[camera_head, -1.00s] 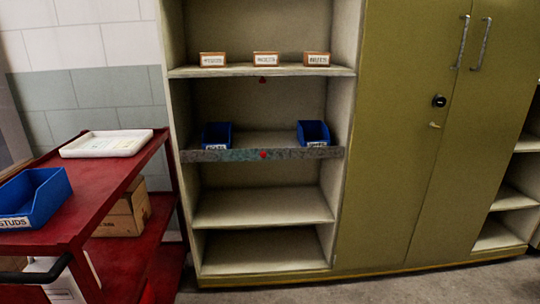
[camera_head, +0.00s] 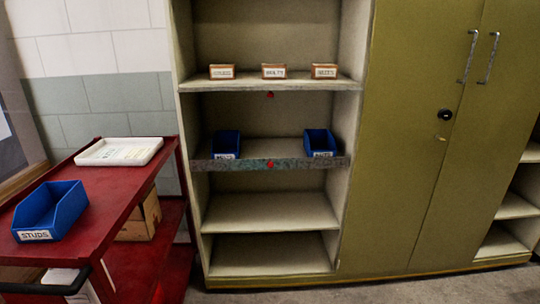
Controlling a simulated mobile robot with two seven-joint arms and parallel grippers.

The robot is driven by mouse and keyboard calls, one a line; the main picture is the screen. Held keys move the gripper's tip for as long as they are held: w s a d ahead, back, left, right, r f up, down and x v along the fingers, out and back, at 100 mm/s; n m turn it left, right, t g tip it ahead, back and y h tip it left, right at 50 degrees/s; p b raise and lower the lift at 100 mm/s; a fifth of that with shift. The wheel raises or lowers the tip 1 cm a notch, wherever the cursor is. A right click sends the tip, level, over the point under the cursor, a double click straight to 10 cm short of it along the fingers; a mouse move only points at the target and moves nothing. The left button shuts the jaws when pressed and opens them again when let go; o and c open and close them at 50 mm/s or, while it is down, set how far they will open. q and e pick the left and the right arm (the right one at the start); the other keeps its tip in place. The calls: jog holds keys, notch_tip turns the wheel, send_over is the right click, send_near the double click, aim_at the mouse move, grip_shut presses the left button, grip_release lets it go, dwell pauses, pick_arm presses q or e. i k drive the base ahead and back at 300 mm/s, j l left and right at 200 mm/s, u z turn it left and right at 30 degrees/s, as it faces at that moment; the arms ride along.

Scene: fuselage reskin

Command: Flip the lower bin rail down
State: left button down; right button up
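The lower bin rail (camera_head: 228,165) is a worn grey strip along the front of the middle shelf of the open cabinet. A red knob (camera_head: 270,164) sits at its centre. I cannot tell for sure whether it is up or down. Two blue bins stand on that shelf behind the rail, a left one (camera_head: 227,143) and a right one (camera_head: 320,141), both with white labels. The shelf above (camera_head: 300,84) carries three small labelled brown boxes (camera_head: 273,72), with a red knob (camera_head: 270,94) under its front edge. Neither of my grippers is in view.
A red cart (camera_head: 110,185) stands at the left with a blue bin labelled STUDS (camera_head: 52,211), a white tray (camera_head: 119,151) and a cardboard box (camera_head: 141,218) below. A closed olive cabinet (camera_head: 405,150) is at the right. Some floor (camera_head: 400,292) shows in front.

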aim_at(330, 162)
jog(key=i+l, duration=0.2)
jog(key=i, duration=0.3)
jog(key=i+l+u, duration=0.1)
jog(key=i, duration=0.4)
jog(key=i+l, duration=0.4)
jog(key=i+l+u, duration=0.1)
jog(key=i+l, duration=0.15)
jog(key=i, duration=0.35)
